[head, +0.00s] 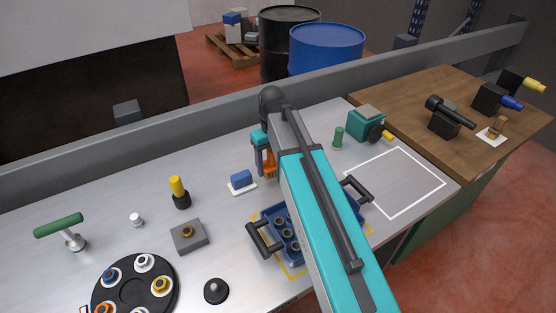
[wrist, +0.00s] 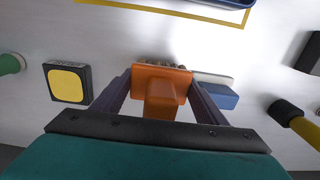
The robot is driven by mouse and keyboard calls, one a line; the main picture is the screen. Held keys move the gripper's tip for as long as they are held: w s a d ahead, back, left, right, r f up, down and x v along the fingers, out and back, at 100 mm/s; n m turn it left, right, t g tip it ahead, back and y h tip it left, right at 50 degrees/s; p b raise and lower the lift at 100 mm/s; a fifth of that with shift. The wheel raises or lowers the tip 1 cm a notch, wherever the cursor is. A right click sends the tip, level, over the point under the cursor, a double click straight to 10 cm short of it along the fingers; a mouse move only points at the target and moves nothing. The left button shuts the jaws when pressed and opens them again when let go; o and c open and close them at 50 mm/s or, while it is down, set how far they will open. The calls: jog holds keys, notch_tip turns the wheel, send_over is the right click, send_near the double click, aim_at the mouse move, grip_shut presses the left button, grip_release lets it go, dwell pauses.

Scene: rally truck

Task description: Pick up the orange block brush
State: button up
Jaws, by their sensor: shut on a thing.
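The orange block brush (wrist: 161,88) is between the two dark fingers of my gripper (wrist: 160,80) in the wrist view, with its bristles at the far side. My gripper is shut on it. In the head view my gripper (head: 265,168) is partly hidden by my arm, and only a strip of the orange brush (head: 270,165) shows. I cannot tell whether the brush is clear of the bench. A blue block (head: 241,178) on a white base is beside it, and also shows in the wrist view (wrist: 216,94).
A blue tray (head: 268,218) with black handles lies partly under my arm. A yellow-and-black tool (head: 179,190) stands left of the blue block. A teal box (head: 366,123) and green cylinder (head: 338,137) stand to the right. The white-outlined area (head: 396,181) is empty.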

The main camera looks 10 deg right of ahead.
jog(key=s+a, duration=0.2)
jog(key=s, duration=0.1)
jog(key=s+a+b, duration=0.1)
jog(key=s+a, duration=0.1)
jog(key=s, duration=0.1)
jog(key=s+a+r+b, duration=0.1)
jog(key=s, duration=0.2)
jog(key=shift+a, duration=0.4)
jog(key=shift+w, duration=0.1)
jog(key=o, duration=0.7)
jog(key=c, duration=0.7)
jog(key=w+d+r+n, duration=0.1)
jog(key=w+d, duration=0.3)
jog(key=d, duration=0.3)
jog(key=w+d+n, duration=0.1)
jog(key=w+d, duration=0.3)
jog(key=d, duration=0.4)
jog(key=shift+w+d+r, duration=0.2)
jog(key=shift+w+r, duration=0.15)
jog(key=shift+w, duration=0.05)
jog(key=shift+w+d, duration=0.1)
jog(key=shift+d, duration=0.3)
